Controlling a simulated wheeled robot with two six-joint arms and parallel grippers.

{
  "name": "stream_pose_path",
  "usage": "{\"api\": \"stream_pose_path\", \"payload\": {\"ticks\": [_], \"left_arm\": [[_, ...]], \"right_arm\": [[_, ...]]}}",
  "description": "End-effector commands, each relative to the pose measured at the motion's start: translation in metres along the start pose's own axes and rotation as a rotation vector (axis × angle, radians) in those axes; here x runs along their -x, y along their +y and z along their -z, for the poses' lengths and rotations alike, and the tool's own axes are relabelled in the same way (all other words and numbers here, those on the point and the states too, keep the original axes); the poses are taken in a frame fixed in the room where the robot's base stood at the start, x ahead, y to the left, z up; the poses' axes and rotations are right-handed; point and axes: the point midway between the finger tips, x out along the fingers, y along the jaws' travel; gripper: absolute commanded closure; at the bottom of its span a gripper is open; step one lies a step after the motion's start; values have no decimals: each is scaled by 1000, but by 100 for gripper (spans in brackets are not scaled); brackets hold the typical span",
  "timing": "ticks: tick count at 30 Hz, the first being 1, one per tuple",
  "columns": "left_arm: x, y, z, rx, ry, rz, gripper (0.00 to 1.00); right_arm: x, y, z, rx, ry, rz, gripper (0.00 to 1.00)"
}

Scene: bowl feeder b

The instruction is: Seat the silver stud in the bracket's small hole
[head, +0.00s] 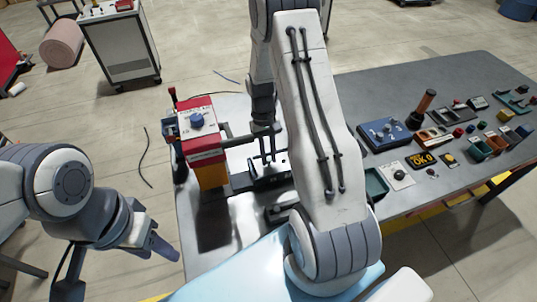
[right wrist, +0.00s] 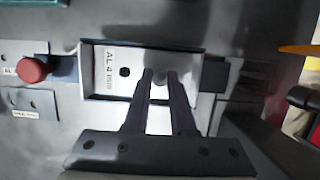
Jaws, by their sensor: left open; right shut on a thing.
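The bracket (right wrist: 140,62) is a pale plate marked "AL 4 mm" lying in a dark holder, seen in the right wrist view. A dark round hole (right wrist: 124,72) shows left of my right fingertips. My right gripper (right wrist: 160,77) is over the plate's right half, shut on a small grey round thing that I take as the silver stud (right wrist: 160,75), mostly hidden by the fingers. I cannot tell whether the stud touches the plate. In the head view my right gripper (head: 268,158) points down at the holder. My left gripper (head: 163,248) is open, beside the table's left edge, away from the bracket.
A red and yellow machine (head: 200,145) with a blue knob stands left of my right gripper. A blue box (head: 384,131), a screwdriver-like orange handle (head: 425,101) and several small bins fill the table's right side. A red button (right wrist: 32,69) sits left of the holder.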

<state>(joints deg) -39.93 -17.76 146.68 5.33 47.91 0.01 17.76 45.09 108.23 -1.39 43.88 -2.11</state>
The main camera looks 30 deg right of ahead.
Motion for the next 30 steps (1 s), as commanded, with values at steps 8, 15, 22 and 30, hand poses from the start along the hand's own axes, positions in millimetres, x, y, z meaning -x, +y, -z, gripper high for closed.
{"api": "stream_pose_path", "payload": {"ticks": [8,15,22,30], "left_arm": [[-4,0,0,0,0,0,50],[-6,0,0,0,0,0,50],[-8,0,0,0,0,0,50],[-8,0,0,0,0,0,50]], "right_arm": [[-6,0,2,0,1,0,100],[-10,0,4,0,1,0,100],[-13,0,4,0,1,0,57],[-13,0,4,0,1,0,42]]}}
